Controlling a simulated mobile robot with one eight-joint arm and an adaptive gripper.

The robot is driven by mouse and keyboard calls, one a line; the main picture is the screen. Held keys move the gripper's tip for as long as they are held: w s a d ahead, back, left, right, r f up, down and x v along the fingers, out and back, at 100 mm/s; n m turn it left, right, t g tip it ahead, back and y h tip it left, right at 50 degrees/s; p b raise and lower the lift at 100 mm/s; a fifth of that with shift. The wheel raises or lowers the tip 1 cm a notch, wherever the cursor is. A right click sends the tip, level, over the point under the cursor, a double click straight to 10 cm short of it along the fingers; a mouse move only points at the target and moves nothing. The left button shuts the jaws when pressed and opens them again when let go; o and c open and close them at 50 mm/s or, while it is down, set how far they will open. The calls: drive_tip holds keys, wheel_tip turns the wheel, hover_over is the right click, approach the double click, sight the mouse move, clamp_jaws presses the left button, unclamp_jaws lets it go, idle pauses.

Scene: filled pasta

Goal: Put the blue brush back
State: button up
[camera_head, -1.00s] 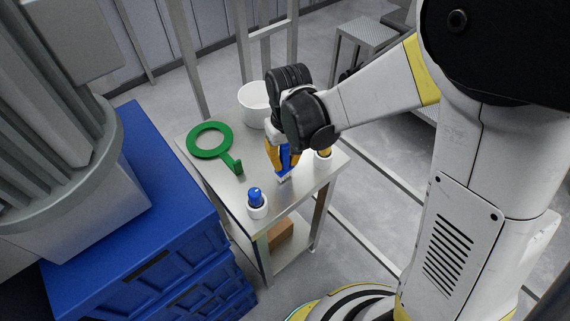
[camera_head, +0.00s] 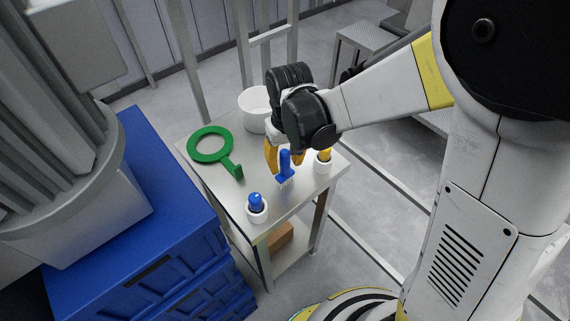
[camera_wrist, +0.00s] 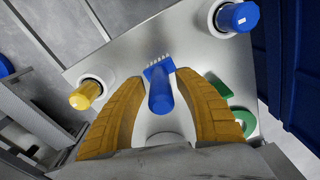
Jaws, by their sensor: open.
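The blue brush (camera_head: 285,167) is at the metal table's right part, its handle up and its pale bristles low, at or just above the tabletop. In the wrist view the brush (camera_wrist: 160,92) shows between my two yellow fingers, with a gap on each side. My gripper (camera_head: 285,158) is open around the brush; the wrist view also shows the fingers spread (camera_wrist: 162,95). Whether the bristles touch the table is hard to tell.
A white cup with a blue-topped item (camera_head: 257,204) stands at the table's front. Another with a yellow-topped item (camera_head: 324,157) stands right of my gripper. A white bucket (camera_head: 254,110) is behind. Blue crates (camera_head: 140,190) stand left. Bare table (camera_head: 222,190) shows in front.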

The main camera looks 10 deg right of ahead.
drive_tip(key=r+p, duration=0.1)
drive_tip(key=r, duration=0.2)
drive_tip(key=r+p, duration=0.1)
drive_tip(key=r, duration=0.2)
drive_tip(key=r+p, duration=0.1)
drive_tip(key=r, duration=0.2)
drive_tip(key=shift+s+d+r, duration=0.15)
drive_tip(key=shift+s+r, duration=0.1)
drive_tip(key=shift+r, duration=0.1)
drive_tip(key=s+d+r+m+t, duration=0.3)
drive_tip(key=s+d+r+t, duration=0.3)
drive_tip(key=d, duration=0.7)
drive_tip(key=s+r, duration=0.2)
drive_tip(key=s, duration=0.2)
drive_tip(key=shift+s+r+m+t, duration=0.15)
drive_tip(key=shift+r+m+t, duration=0.15)
drive_tip(key=shift+t, duration=0.1)
drive_tip(key=shift+d, duration=0.15)
